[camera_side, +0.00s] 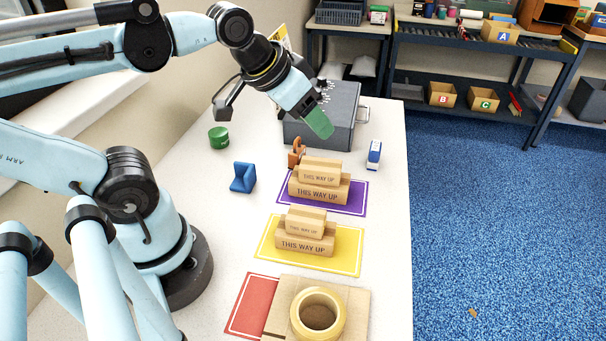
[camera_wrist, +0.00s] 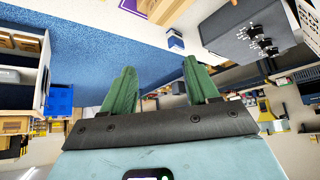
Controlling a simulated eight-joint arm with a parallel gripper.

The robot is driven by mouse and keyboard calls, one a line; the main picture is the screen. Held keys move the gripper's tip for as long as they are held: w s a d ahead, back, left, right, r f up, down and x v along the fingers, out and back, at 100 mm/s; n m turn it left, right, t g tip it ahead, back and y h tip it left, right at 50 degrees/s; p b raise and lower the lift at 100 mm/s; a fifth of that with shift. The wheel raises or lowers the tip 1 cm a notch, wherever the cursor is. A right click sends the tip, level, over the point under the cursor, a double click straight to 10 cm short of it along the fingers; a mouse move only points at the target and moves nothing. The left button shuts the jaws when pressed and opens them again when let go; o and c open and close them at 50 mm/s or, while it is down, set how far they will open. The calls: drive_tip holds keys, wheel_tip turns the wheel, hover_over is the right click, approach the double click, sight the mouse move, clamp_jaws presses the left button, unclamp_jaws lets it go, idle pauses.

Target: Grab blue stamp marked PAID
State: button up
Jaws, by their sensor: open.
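A small blue and white stamp (camera_side: 374,155) stands on the white table to the right of the purple mat, near the table's right edge. Its lettering is too small to read, so I cannot confirm PAID. It also shows as a small blue block (camera_wrist: 175,42) in the wrist view, beyond my fingertips. My gripper (camera_side: 319,123) has green fingers and hangs in the air in front of the grey box, above and to the left of the stamp. In the wrist view my two fingers (camera_wrist: 160,66) are spread apart with nothing between them.
A grey box (camera_side: 345,110) stands behind the stamp. Cartons marked THIS WAY UP (camera_side: 319,190) lie on the purple mat (camera_side: 350,203) and yellow mat (camera_side: 345,262). A tape roll (camera_side: 339,318), a blue corner piece (camera_side: 242,178) and a green tin (camera_side: 218,138) are also there.

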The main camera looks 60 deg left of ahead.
drive_tip(key=w+d+m+t+y, duration=0.2)
drive_tip(key=w+m+y, duration=0.4)
drive_tip(key=m, duration=0.8)
drive_tip(key=w+d+m+t+y, duration=0.1)
drive_tip(key=w+d+m+y, duration=0.2)
drive_tip(key=w+m, duration=0.8)
drive_tip(key=m, duration=0.3)
approach(375, 150)
drive_tip(key=shift+w+d+f, duration=0.15)
drive_tip(key=shift+w+f, duration=0.1)
drive_tip(key=shift+f, duration=0.4)
drive_tip(key=shift+w+a+f, duration=0.15)
drive_tip(key=shift+w+a, duration=0.1)
drive_tip(key=x, duration=0.6)
drive_tip(key=shift+s, duration=0.1)
drive_tip(key=shift+a+r+x, duration=0.1)
drive_tip(key=shift+r+x, duration=0.05)
drive_tip(key=shift+x, duration=1.25)
drive_tip(key=shift+a+r+x, duration=0.1)
drive_tip(key=shift+r+x, duration=0.1)
drive_tip(key=shift+x, duration=1.2)
drive_tip(key=c, duration=1.1)
